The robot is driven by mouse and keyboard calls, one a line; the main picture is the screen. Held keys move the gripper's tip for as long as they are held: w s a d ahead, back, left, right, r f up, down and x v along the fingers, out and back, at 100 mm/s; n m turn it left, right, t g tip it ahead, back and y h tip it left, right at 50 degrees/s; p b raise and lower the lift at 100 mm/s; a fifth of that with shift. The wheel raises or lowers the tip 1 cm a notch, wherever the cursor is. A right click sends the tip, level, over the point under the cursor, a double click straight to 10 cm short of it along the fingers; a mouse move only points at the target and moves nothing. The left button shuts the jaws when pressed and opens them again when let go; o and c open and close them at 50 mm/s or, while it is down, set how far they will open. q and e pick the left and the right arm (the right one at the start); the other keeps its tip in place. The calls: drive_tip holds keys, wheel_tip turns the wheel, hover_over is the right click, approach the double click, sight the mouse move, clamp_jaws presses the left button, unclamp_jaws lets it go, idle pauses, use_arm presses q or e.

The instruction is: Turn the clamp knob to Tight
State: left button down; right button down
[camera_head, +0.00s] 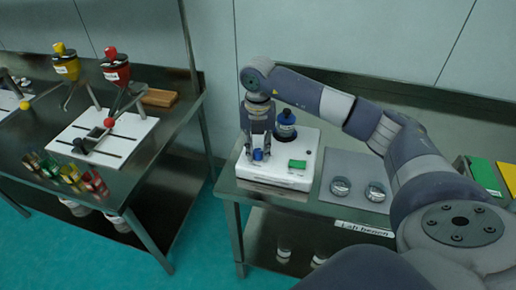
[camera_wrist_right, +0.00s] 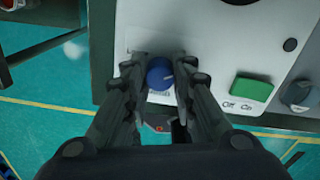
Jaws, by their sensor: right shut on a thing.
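The blue clamp knob (camera_head: 257,154) sits near the front left of the white sieve base (camera_head: 270,178). In the right wrist view the knob (camera_wrist_right: 160,74) is round and blue with a pale mark on its right side. My right gripper (camera_head: 258,152) reaches down over it, its two fingers on either side of the knob and shut on it. The fingertips also show in the right wrist view (camera_wrist_right: 160,68). Lettering beside the knob is partly hidden and too small to read. My left gripper is not in view.
A green switch (camera_head: 298,164) is on the base right of the knob. A dark blue-topped sieve part (camera_head: 286,124) stands behind. Two round glass dishes (camera_head: 341,187) lie on a grey mat to the right. A second bench (camera_head: 150,165) with funnels stands left, across a gap.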

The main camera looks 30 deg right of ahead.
sight(258, 151)
drive_tip(key=c, duration=1.3)
unclamp_jaws()
wheel_tip(258, 151, up, 12)
